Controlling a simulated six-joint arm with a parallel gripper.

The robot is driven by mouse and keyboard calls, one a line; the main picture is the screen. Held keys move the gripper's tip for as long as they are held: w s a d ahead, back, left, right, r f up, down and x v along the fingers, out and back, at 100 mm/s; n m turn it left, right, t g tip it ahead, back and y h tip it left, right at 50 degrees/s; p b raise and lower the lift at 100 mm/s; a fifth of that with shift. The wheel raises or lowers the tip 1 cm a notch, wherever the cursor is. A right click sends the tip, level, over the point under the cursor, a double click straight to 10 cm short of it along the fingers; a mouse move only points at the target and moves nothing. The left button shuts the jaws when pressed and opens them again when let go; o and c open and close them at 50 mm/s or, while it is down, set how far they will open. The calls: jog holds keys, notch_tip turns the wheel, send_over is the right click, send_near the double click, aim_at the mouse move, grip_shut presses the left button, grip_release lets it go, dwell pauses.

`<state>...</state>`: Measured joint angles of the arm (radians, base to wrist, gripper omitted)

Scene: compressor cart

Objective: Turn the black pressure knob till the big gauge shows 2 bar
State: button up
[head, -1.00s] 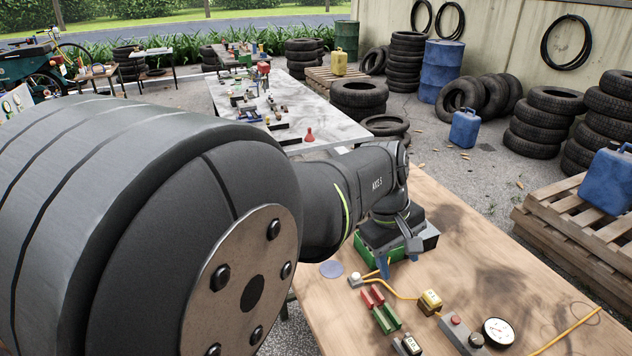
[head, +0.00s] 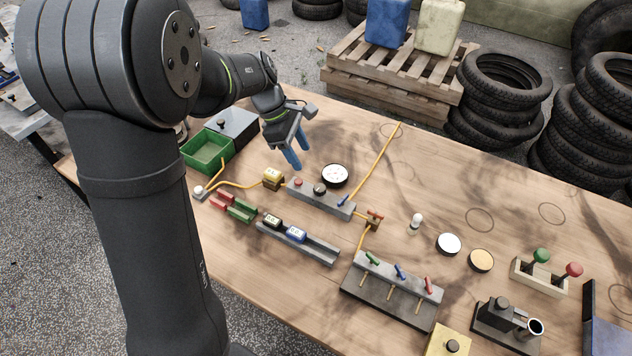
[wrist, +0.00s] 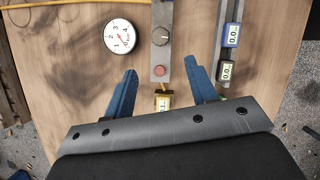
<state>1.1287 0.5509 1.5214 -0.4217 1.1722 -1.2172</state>
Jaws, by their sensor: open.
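The big round white gauge (head: 335,175) is right beside the block. In the wrist view the knob (wrist: 160,36) shows a pale pointer mark, and the gauge (wrist: 119,36) shows numbers, but I cannot read its needle surely. My gripper (head: 294,161) is open and empty, with blue fingers pointing down, above the table behind the block's red-button end. In the wrist view my gripper (wrist: 160,67) has the red button between its fingertips, with the knob beyond them.
A yellow display box (head: 273,177) stands at the block's left end. A rail with two small displays (head: 296,234) lies in front. A yellow hose (head: 378,155) runs beyond the gauge. A green bin (head: 207,150) is to the left. The table's far right is clear near the pallet (head: 400,75).

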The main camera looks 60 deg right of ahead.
aim_at(319, 186)
jog(key=x, duration=1.1)
jog(key=shift+s+f, duration=0.1)
jog(key=shift+f, duration=0.2)
jog(key=shift+c, duration=0.4)
jog(key=c, duration=0.9)
